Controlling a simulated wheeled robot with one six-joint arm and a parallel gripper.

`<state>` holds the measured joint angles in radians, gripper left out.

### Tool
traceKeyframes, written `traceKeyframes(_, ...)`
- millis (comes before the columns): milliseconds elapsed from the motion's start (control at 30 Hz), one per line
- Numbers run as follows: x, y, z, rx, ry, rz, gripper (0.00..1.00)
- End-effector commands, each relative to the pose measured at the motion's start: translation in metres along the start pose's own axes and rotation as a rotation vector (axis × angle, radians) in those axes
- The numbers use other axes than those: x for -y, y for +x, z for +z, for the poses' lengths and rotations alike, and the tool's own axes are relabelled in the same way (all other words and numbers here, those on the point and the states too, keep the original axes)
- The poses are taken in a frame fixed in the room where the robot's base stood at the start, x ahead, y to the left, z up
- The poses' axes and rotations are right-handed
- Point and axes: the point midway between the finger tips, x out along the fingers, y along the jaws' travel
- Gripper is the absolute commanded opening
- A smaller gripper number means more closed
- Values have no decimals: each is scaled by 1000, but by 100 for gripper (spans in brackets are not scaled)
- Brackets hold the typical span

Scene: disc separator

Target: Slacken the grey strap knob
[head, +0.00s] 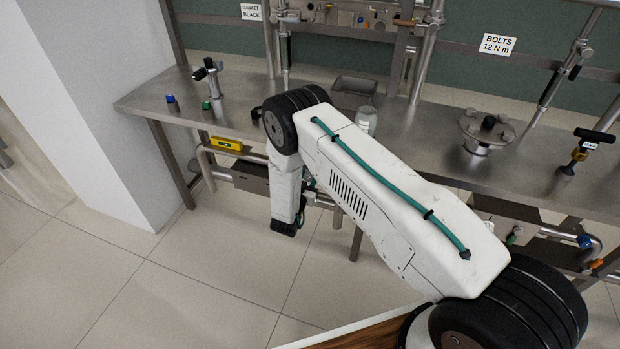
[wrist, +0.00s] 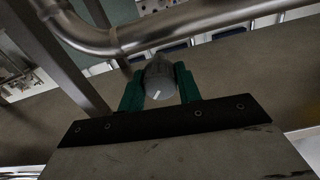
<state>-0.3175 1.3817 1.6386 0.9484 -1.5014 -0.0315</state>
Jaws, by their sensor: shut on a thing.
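The grey strap knob (wrist: 159,80) shows in the wrist view, between the two green fingers of my gripper (wrist: 160,88). The fingers are shut on it, one at each side. A short white mark shows on the knob's face, slanting up to the right. What the knob is mounted on is hidden in the wrist view. In the head view my white arm hides the knob and the fingertips.
A steel pipe (wrist: 200,25) crosses above the knob in the wrist view. In the head view a steel bench (head: 235,117) carries a small blue knob (head: 171,103), a jar (head: 366,121), a flanged fitting (head: 485,130) and a T-handled tool (head: 580,152). A yellow level (head: 226,144) is at its front.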

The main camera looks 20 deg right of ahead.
Motion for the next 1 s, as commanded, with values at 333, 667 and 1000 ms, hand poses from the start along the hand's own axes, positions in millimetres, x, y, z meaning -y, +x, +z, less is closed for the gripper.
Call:
traceKeyframes(333,-2,-2,4,8,-330,-3,11)
traceKeyframes(667,-4,-2,4,9,-592,-2,11)
traceKeyframes(1000,-5,-2,4,10,-734,-1,11)
